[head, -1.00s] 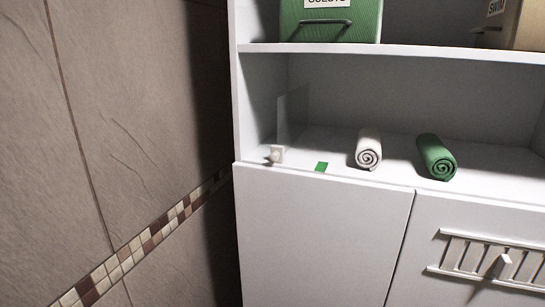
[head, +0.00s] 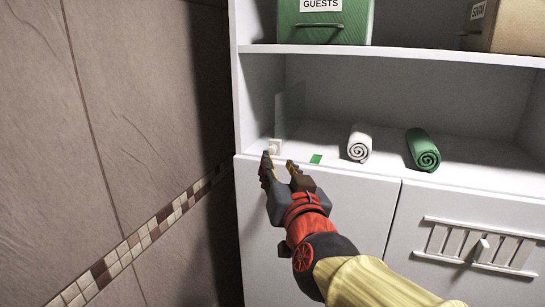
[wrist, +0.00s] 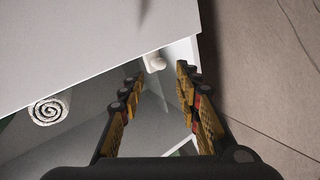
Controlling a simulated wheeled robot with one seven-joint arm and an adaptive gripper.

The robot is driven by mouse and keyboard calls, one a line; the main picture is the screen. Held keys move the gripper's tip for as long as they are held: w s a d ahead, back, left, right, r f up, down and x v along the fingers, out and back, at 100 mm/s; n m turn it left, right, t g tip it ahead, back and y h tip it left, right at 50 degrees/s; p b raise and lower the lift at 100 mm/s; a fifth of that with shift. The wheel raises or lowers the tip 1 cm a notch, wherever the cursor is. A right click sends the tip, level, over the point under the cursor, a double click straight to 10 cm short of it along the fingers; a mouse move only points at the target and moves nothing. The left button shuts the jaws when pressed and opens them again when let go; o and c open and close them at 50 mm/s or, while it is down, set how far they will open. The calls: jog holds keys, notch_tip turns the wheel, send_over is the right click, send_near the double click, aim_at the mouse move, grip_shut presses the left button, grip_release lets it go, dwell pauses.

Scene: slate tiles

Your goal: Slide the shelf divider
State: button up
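The shelf divider is a clear upright panel (head: 290,110) near the left end of the middle shelf. A small white knob (head: 275,146) is at its front foot, and the knob also shows in the wrist view (wrist: 155,62). A flat green mark (head: 316,159) lies on the shelf's front edge, a little right of the knob. My gripper (head: 278,160) is open and empty at the shelf's front edge, just in front of the knob. In the wrist view the knob appears just beyond the gap between my open fingertips (wrist: 160,76); contact is not visible.
A rolled white towel (head: 359,143) and a rolled green towel (head: 423,149) lie right of the green mark. A green box (head: 330,22) and a tan box (head: 505,28) stand on the shelf above. The tiled wall (head: 150,90) is close on the left.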

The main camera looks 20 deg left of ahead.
aim_at(272, 153)
jog(key=x, duration=0.6)
jog(key=shift+w+a+b, duration=0.15)
jog(key=shift+w+b, duration=0.1)
jog(key=shift+b, duration=0.15)
jog(key=shift+c, duration=0.6)
jog(key=c, duration=0.7)
grip_shut()
